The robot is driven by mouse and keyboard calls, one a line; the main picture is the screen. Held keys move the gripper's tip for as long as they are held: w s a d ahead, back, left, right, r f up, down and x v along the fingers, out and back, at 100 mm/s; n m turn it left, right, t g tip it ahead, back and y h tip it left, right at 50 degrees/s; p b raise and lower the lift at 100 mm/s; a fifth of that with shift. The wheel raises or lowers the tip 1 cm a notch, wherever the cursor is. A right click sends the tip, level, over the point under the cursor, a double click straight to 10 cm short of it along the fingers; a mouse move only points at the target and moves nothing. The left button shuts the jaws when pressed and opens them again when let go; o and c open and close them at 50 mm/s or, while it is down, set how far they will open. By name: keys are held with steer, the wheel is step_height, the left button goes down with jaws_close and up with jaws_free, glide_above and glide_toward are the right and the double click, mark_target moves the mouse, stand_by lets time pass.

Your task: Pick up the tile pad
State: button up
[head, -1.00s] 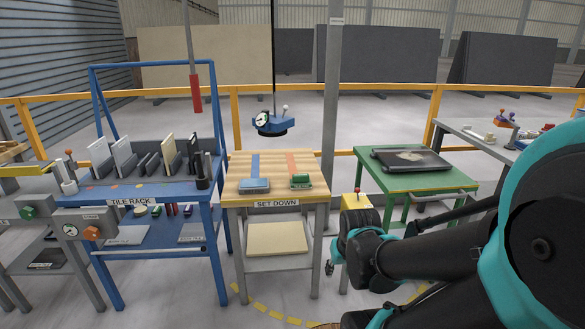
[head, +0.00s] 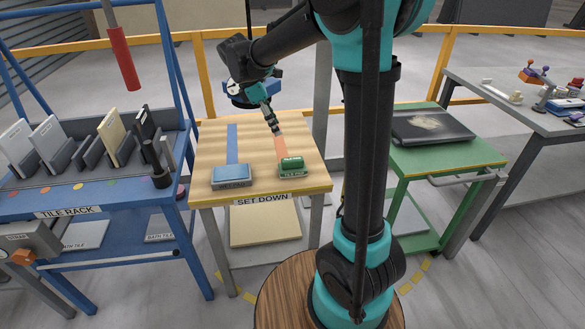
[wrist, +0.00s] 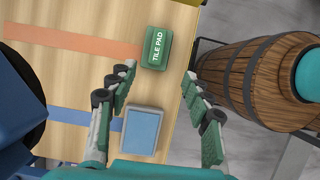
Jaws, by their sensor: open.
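The tile pad (head: 291,166) is a small green block on the wooden set-down table (head: 207,133), at the front end of an orange stripe. In the wrist view the tile pad (wrist: 156,48) shows its "TILE PAD" label and lies just beyond my fingertips, between their lines. My gripper (head: 274,130) is above the table, behind the pad in the head view. In the wrist view my gripper (wrist: 158,82) has its fingers spread wide, with nothing between the tips. A blue pad (head: 232,175) lies left of the tile pad, at the end of a blue stripe.
The blue tile rack (head: 68,190) with upright tiles stands at the left. A green table (head: 450,160) with a dark slab is at the right. The middle of the tabletop is clear.

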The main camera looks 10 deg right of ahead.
glide_toward(292, 159)
steer(key=x, duration=0.5)
steer(key=shift+s+d, duration=0.2)
steer(key=shift+d, duration=0.05)
steer(key=shift+x, duration=2.55)
steer(key=shift+w+a, duration=0.15)
steer(key=shift+w, duration=0.05)
steer(key=shift+c, duration=0.5)
jaws_close()
